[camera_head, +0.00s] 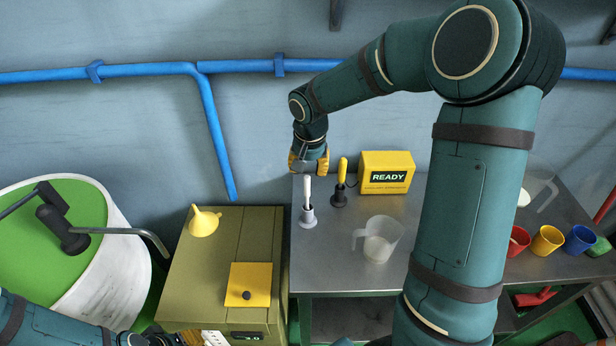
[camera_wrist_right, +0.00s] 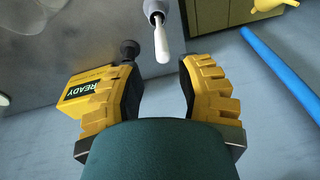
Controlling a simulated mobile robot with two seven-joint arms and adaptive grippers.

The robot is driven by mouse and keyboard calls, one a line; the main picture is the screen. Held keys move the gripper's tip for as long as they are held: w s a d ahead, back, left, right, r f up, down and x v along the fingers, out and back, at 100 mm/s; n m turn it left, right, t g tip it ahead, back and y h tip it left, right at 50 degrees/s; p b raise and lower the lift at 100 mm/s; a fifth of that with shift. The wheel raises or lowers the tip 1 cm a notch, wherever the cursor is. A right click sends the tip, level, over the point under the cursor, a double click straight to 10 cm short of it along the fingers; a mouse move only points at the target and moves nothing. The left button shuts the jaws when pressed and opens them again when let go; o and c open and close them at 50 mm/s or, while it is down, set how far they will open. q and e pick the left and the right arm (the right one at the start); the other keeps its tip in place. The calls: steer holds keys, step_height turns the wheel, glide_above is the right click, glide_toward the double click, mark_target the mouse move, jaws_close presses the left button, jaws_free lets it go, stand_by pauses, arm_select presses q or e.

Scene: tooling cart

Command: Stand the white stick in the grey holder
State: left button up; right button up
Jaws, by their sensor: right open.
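The white stick (camera_head: 307,190) stands upright, with its lower end in the grey holder (camera_head: 308,218) on the metal table. My right gripper (camera_head: 308,167) is open at the stick's top end, its yellow fingers on either side. In the right wrist view the white stick (camera_wrist_right: 161,40) has its free end between the open fingertips (camera_wrist_right: 158,58), with a gap on both sides. The grey holder (camera_wrist_right: 154,7) shows at that view's top edge. My left gripper (camera_head: 155,340) is only partly in view at the bottom edge, and its jaws cannot be made out.
A clear jug (camera_head: 379,240) is nearer the front. Several coloured cups (camera_head: 547,239) stand far right. An olive cabinet (camera_head: 213,250) adjoins the table's left.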

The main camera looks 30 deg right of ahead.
steer(key=s+a+f+n+y, duration=0.2)
steer(key=s+a+f, duration=0.1)
steer(key=a+f, duration=0.45)
steer(key=s+a+f+n+y, duration=0.2)
steer(key=a+f, duration=0.5)
steer(key=a, duration=0.1)
steer(key=s+a+f+n, duration=0.2)
steer(key=s+a+f, duration=0.3)
steer(key=s+f, duration=0.3)
steer(key=shift+s+a+f+t, duration=0.2)
steer(key=shift+s+a+t, duration=0.15)
steer(key=shift+s, duration=0.65)
